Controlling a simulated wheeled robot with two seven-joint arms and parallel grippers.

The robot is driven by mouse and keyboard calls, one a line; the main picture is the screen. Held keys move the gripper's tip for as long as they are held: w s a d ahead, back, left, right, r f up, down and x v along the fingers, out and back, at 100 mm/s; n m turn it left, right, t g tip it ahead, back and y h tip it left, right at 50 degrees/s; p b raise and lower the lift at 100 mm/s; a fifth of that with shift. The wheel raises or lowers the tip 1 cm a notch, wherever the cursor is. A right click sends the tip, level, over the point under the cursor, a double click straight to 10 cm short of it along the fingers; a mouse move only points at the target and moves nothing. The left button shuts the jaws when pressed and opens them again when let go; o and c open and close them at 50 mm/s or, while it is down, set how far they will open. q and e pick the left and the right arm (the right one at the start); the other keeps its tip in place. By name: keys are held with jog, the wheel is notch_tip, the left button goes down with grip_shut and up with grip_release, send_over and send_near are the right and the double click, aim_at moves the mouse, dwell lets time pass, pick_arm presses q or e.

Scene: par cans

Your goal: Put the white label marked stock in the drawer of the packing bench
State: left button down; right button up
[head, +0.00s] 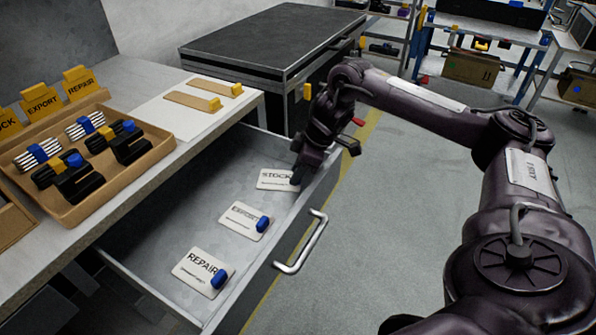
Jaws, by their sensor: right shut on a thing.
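The white label marked STOCK (273,180) is inside the open drawer (216,157) of the packing bench, at the drawer's far end. My right gripper (298,174) reaches down over the drawer's front wall and is shut on the label's right end. The fingers hide that end, and I cannot tell whether the label touches the drawer floor. White labels marked EXPORT (240,217) and REPAIR (196,270) lie in the drawer nearer to me, each with a blue tab. My left gripper is not in view.
The bench top (128,75) bears a brown tray (136,175) of black and striped parts, with yellow-topped signs behind it. Two tan strips lie on a white sheet (172,117). A dark cabinet (275,43) stands behind. The drawer's handle (303,246) sticks out over open floor.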

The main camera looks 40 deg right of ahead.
jog(key=o, duration=0.8)
